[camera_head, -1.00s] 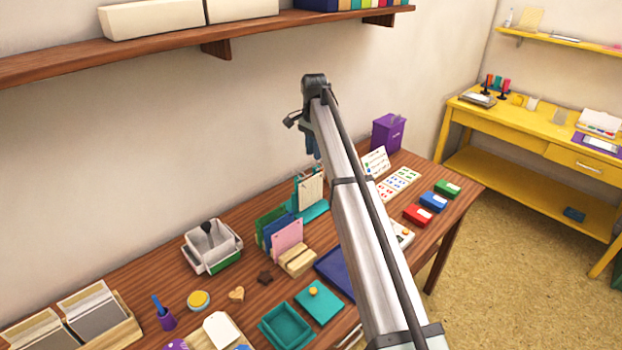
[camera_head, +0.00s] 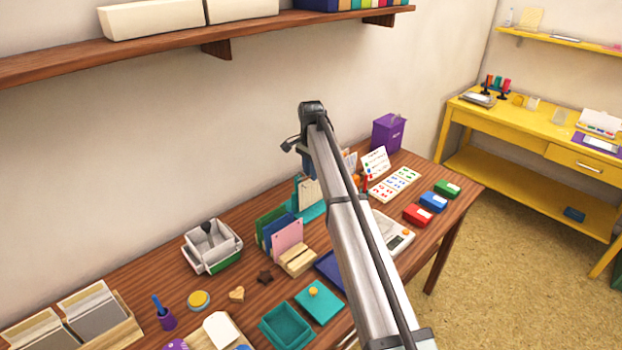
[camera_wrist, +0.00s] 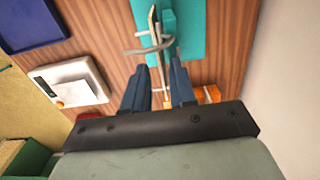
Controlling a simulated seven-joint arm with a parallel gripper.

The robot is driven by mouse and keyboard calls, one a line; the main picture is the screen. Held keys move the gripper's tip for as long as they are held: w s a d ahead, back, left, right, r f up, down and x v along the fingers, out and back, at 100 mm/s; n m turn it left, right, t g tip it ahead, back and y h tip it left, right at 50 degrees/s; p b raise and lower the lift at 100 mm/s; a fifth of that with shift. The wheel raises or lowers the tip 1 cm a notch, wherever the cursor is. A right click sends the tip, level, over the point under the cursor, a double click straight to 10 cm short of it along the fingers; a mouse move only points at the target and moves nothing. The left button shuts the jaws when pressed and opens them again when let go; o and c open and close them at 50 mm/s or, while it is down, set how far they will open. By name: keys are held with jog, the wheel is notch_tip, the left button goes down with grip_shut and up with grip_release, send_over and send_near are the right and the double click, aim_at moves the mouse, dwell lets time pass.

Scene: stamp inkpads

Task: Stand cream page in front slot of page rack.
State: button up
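The cream page (camera_head: 306,192) stands upright in a teal stand (camera_head: 318,211) at the back of the desk. In the wrist view the page shows as a thin pale edge (camera_wrist: 154,28) above the teal base (camera_wrist: 186,32), with a pale ring-like part beside it. My gripper (camera_wrist: 159,70) is open, its two blue fingers apart on either side of the line of the page; I cannot tell whether they touch it. In the head view the arm mostly hides the fingers. The page rack (camera_head: 297,260) is pale wood, with green, blue and pink pages (camera_head: 287,236) upright behind its front block.
A white device (camera_wrist: 68,85) and a dark blue tray (camera_wrist: 30,18) lie near the gripper. Orange pieces (camera_wrist: 207,94) show beside the right finger. A wooden shelf (camera_head: 180,41) hangs above.

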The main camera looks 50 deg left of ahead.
jog(key=shift+f, duration=1.05)
grip_shut()
jog(key=shift+r, duration=0.15)
jog(key=shift+d, duration=2.25)
jog(key=shift+r, duration=2.5)
